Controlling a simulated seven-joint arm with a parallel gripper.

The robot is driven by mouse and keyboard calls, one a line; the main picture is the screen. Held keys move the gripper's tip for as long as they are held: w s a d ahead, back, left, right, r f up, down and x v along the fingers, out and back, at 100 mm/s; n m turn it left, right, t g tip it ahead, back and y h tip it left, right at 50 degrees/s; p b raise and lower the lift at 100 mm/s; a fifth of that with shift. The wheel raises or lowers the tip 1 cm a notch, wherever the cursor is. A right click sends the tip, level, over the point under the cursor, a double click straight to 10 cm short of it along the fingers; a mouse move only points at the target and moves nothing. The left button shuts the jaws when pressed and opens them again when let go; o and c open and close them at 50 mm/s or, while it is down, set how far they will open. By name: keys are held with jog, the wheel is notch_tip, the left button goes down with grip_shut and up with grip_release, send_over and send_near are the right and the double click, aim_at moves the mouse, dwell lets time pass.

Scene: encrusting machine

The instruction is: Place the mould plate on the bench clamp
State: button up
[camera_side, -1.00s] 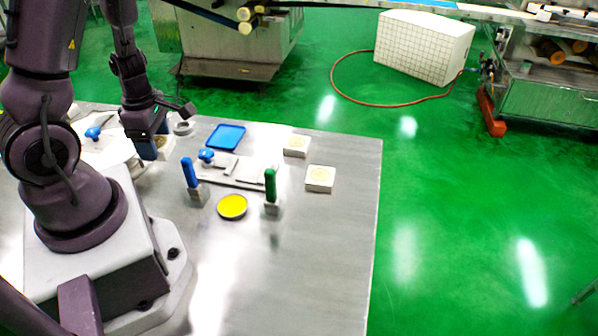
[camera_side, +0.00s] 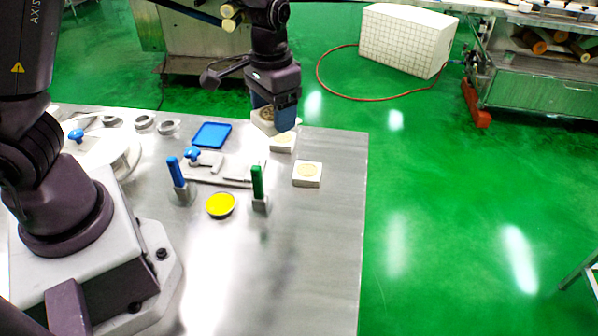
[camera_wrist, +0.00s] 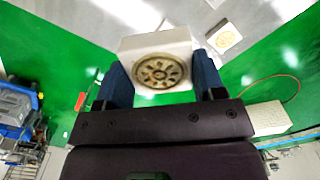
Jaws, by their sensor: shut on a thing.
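My gripper (camera_side: 274,114) has blue fingers and is at the bench's far right corner. It is shut on a white square block with a round patterned face, which looks like the mould plate (camera_wrist: 158,48); the block also shows partly behind the fingers in the side view (camera_side: 261,122). The wrist view shows a finger on either side of it. What looks like the bench clamp (camera_side: 224,171), a flat pale fixture with a blue knob (camera_side: 193,155), lies mid-bench, to the left of and nearer than my gripper. The held block's height above the bench is hard to tell.
Two similar white blocks stand on the bench (camera_side: 340,240), one close below my gripper (camera_side: 282,145) and one nearer (camera_side: 307,175). A blue tray (camera_side: 211,134), blue-handled tool (camera_side: 176,172), green-handled tool (camera_side: 257,183) and yellow dish (camera_side: 220,205) surround the fixture. The front right is clear.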

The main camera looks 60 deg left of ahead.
jog(key=shift+d, duration=0.75)
jog(key=s+a+f+n, duration=0.2)
jog(key=a+f+n, duration=0.15)
jog(key=a, duration=0.45)
jog(key=n, duration=0.5)
send_over(237, 167)
notch_tip(237, 167, down, 6)
jog(key=f, duration=0.1)
jog(key=shift+s+f, duration=0.15)
jog(key=shift+f, duration=2.65)
jog(key=shift+f, duration=0.75)
jog(key=shift+f, duration=0.3)
jog(key=o, duration=0.9)
jog(key=shift+o, duration=1)
notch_tip(237, 167, up, 14)
jog(key=shift+a, duration=0.15)
